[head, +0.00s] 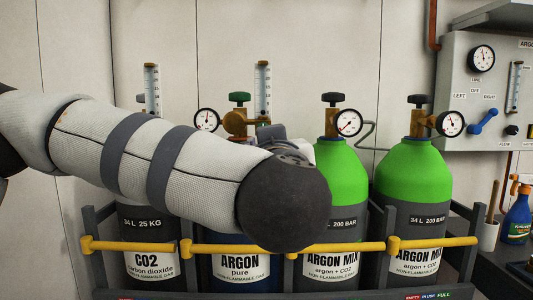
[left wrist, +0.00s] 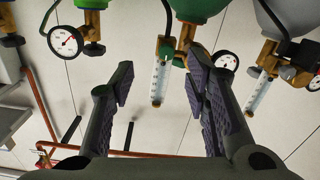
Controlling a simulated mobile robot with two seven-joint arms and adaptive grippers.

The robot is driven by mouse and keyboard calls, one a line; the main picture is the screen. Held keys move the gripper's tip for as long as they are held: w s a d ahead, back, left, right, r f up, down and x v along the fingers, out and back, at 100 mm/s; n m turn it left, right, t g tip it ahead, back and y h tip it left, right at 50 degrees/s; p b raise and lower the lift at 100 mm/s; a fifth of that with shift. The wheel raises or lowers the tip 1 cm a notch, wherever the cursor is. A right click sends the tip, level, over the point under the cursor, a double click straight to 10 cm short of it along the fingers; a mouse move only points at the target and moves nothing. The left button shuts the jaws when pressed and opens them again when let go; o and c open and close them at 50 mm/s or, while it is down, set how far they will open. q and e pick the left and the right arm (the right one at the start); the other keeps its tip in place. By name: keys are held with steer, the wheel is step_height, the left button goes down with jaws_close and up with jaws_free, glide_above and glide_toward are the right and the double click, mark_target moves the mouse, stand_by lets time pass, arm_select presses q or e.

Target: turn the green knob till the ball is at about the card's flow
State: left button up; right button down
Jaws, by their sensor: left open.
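The pure argon bottle (head: 227,275) stands behind my left arm, which hides its shoulder. Its regulator (head: 236,122) carries a green handwheel (head: 238,98) and a clear flow tube (head: 262,88). In the head view my arm hides the fingers. I cannot make out the ball or any flow card. My right gripper is out of view.
A CO2 bottle (head: 147,237) stands left, and two green-topped argon mix bottles (head: 342,178) (head: 412,175) stand right. A yellow rail (head: 440,243) crosses in front. Neighbouring gauges (left wrist: 66,41) and another flow tube (left wrist: 260,92) flank the gripper. A wall panel (head: 455,75) is at right.

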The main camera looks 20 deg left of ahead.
arm_select(q)
steer(key=a+r+x, duration=0.1)
steer(key=r+x, duration=0.1)
steer(key=x, duration=0.9)
steer(key=shift+w+a+y, duration=0.2)
steer(key=shift+a+y, duration=0.05)
steer(key=shift+y, duration=0.05)
steer(key=shift+c, duration=0.6)
jaws_close()
